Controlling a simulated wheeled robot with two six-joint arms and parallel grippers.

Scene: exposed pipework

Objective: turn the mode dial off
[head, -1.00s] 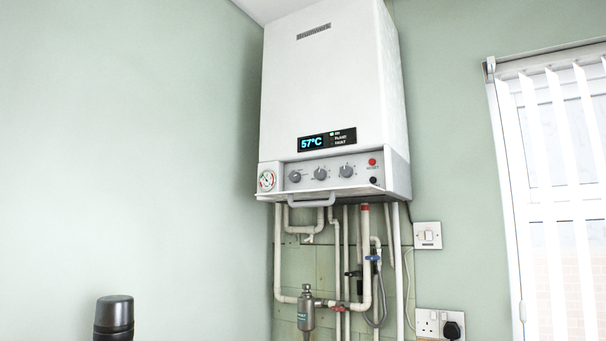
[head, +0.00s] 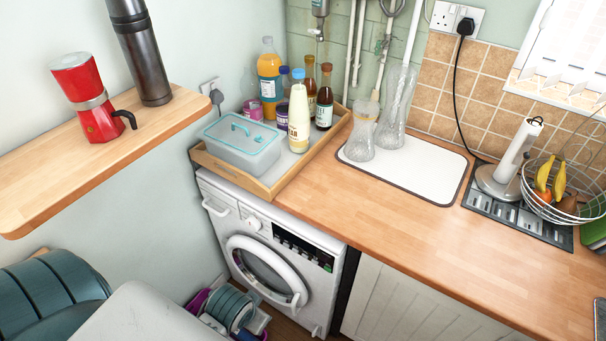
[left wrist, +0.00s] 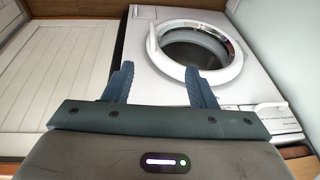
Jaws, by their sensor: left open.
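The white washing machine (head: 222,212) stands under the left end of the counter in the head view, with a round white dial (head: 253,222) beside a dark display. Which dial is the mode dial is not marked. The machine's round door (left wrist: 197,55) shows in the left wrist view, where the machine appears upside down. My left gripper (left wrist: 160,82) is open and empty in that view. Its two ribbed blue-grey fingers point towards the machine, apparently short of it. The gripper hides much of the panel. I cannot make out either gripper in the head view.
A wooden counter (head: 400,232) runs above the machine, with a tray (head: 273,190) of bottles on it. A shelf (head: 120,160) holding a red coffee pot (head: 88,100) juts out at left. Teal and purple items (head: 230,308) sit low before the machine.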

